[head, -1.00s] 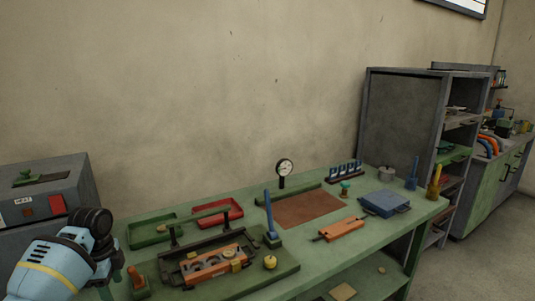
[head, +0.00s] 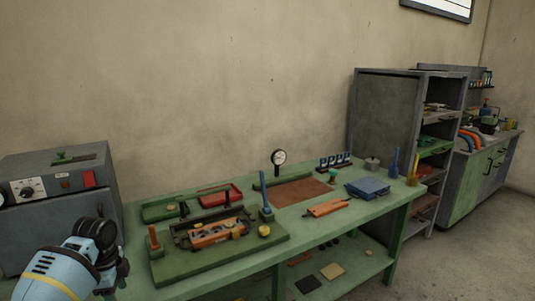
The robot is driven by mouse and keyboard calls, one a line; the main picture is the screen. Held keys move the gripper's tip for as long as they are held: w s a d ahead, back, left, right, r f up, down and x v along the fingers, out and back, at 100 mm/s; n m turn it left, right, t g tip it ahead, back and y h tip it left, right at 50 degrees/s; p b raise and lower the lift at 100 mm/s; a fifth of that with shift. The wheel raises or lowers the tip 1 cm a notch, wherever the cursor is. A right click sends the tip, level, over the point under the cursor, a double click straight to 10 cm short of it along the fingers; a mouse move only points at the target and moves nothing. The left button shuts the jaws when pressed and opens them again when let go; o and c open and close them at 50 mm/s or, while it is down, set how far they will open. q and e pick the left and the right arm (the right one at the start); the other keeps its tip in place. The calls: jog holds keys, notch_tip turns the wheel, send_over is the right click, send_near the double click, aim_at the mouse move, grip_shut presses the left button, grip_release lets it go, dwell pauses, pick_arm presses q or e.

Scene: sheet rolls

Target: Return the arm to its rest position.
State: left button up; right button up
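My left arm comes in at the lower left in the head view. Its blue link and dark wrist end, with the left gripper (head: 114,274), are in front of the grey box and beside the table's left end. The fingers are too dark and small to tell whether they are open or shut, and I see nothing held. My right arm and gripper are out of view.
The green workbench (head: 330,218) holds a green-based fixture (head: 215,257), a red tray (head: 222,197), a green tray (head: 160,212), a dial gauge (head: 279,158) and a blue box (head: 368,187). A grey machine (head: 60,185) stands left; a shelf unit (head: 385,120) stands right.

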pick_arm(q)
jog(key=s+d+f+n+t, duration=0.1)
jog(key=s+d+f+n, duration=0.2)
jog(key=f, duration=0.4)
jog(key=s+d+f+t+h, duration=0.1)
jog(key=s+d+f, duration=0.35)
jog(key=f, duration=0.25)
jog(key=s+d+f+n+t, duration=0.2)
jog(key=s+d+f, duration=0.15)
jog(key=f, duration=0.35)
jog(key=s+d+n+t, duration=0.2)
jog(key=s+d+n, duration=0.1)
jog(key=s, duration=0.7)
jog(key=s+d+n+t, duration=0.3)
jog(key=s+n, duration=0.1)
jog(key=s, duration=0.7)
jog(key=shift+d+n+h, duration=0.25)
jog(key=shift+n+h, duration=0.15)
